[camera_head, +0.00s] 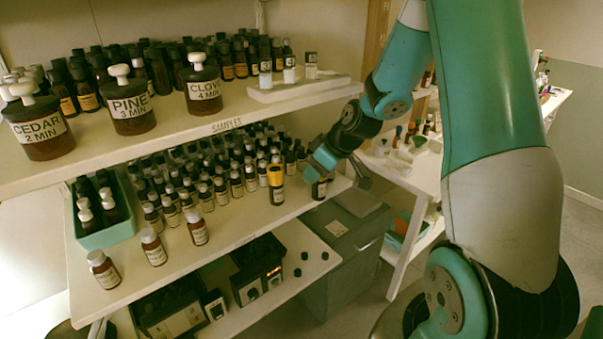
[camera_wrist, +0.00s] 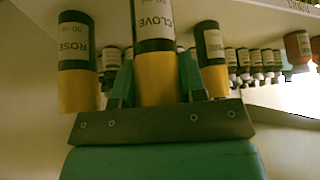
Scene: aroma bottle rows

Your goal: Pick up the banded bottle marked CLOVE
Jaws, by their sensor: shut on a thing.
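The banded bottle marked CLOVE (camera_wrist: 153,40) is dark with a white label and a yellow band. It stands in the middle of the wrist view, which shows its lettering turned. My gripper (camera_wrist: 156,85) is shut on it, with one green finger on each side. In the head view my gripper (camera_head: 322,163) is at the right end of the middle shelf and hides much there. A dark bottle (camera_head: 319,189) shows just below it; I cannot tell whether that is the held one.
A yellow-banded bottle marked ROSE (camera_wrist: 76,50) stands close left of the held bottle. Another banded bottle (camera_wrist: 211,55) is close right. One banded bottle (camera_head: 276,185) shows beside my gripper. Many small bottles crowd the shelf (camera_head: 235,225) behind; the upper shelf (camera_head: 175,125) hangs above.

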